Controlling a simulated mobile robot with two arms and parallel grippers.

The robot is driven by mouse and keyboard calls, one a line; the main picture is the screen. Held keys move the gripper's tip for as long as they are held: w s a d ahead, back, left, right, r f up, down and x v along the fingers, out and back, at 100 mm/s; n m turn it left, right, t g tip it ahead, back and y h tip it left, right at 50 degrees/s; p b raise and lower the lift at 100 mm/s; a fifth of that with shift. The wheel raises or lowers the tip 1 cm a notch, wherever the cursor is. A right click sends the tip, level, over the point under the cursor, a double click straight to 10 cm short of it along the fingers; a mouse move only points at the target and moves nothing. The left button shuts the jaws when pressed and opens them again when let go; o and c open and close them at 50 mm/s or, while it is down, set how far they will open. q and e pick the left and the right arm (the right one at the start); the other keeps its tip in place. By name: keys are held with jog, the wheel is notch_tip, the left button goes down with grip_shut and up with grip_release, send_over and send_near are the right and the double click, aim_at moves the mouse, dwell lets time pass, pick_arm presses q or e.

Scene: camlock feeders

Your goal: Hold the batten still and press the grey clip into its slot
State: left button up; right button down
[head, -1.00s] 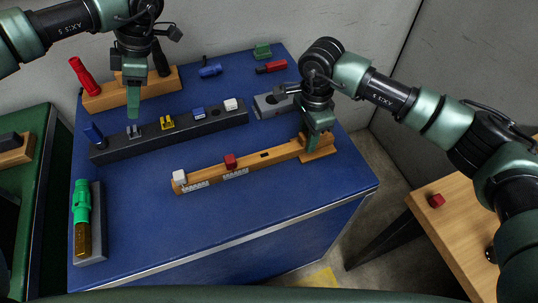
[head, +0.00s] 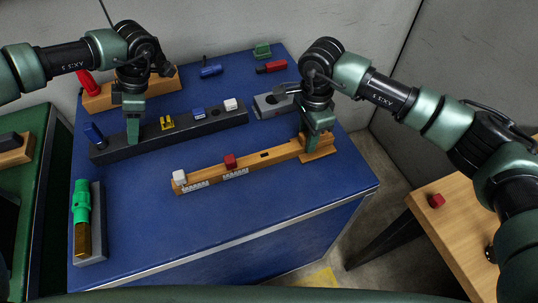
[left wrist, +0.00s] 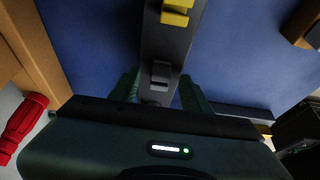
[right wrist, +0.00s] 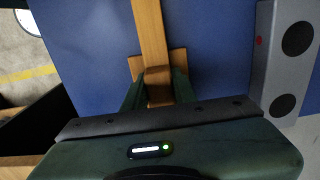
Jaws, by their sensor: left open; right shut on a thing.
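The wooden batten (head: 285,150) lies on the blue table, with a white clip (head: 179,176) and a red clip (head: 230,161) on it. A dark open slot (head: 265,154) shows further right along it. My right gripper (head: 314,148) is shut on the batten's right end; the batten also shows in the right wrist view (right wrist: 150,35). The grey clip (left wrist: 160,75) sits on the dark feeder rail (head: 185,130). My left gripper (head: 133,138) is open, low over the rail, its fingers on either side of the grey clip and hiding it in the head view.
A yellow clip (head: 167,122), a blue clip (head: 198,113) and a white clip (head: 230,104) stand along the rail. A wooden block (head: 100,101) with a red handle is behind it. A green-topped tool (head: 82,205) lies front left. The table's front middle is clear.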

pick_arm(q)
grip_shut()
jog(key=shift+r, duration=0.1)
jog(key=shift+r, duration=3.1)
jog(key=shift+d, duration=0.1)
